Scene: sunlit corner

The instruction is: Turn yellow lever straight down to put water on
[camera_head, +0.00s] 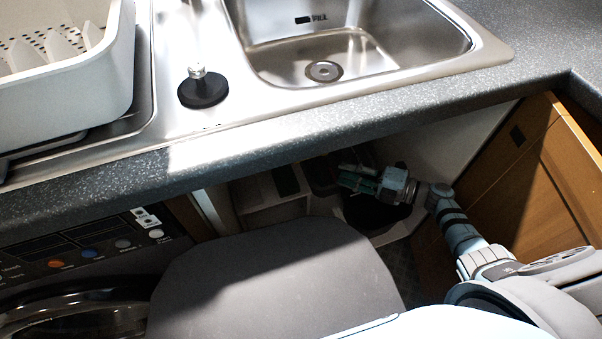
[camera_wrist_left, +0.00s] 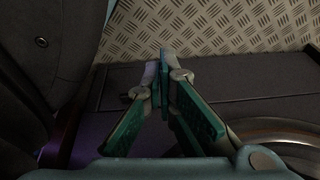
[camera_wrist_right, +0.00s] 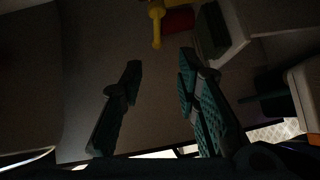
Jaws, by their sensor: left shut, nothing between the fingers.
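The yellow lever (camera_wrist_right: 156,26) shows at the top of the right wrist view, hanging roughly straight down in the picture, with a red part (camera_wrist_right: 178,20) beside it. My right gripper (camera_wrist_right: 160,62) is open and empty, its two green-padded fingers apart, with the lever ahead of the gap and not touching it. In the head view my right gripper (camera_head: 360,180) reaches into the dark cupboard under the sink, where the lever cannot be made out. My left gripper (camera_wrist_left: 164,58) is shut and empty in the left wrist view, away from the cupboard.
The grey worktop (camera_head: 265,138) with the steel sink (camera_head: 395,58) overhangs the cupboard. An open wooden door (camera_head: 510,185) stands right of my right arm. A washing machine front (camera_head: 90,250) is at left. A pale box-like part (camera_wrist_right: 230,35) sits right of the lever.

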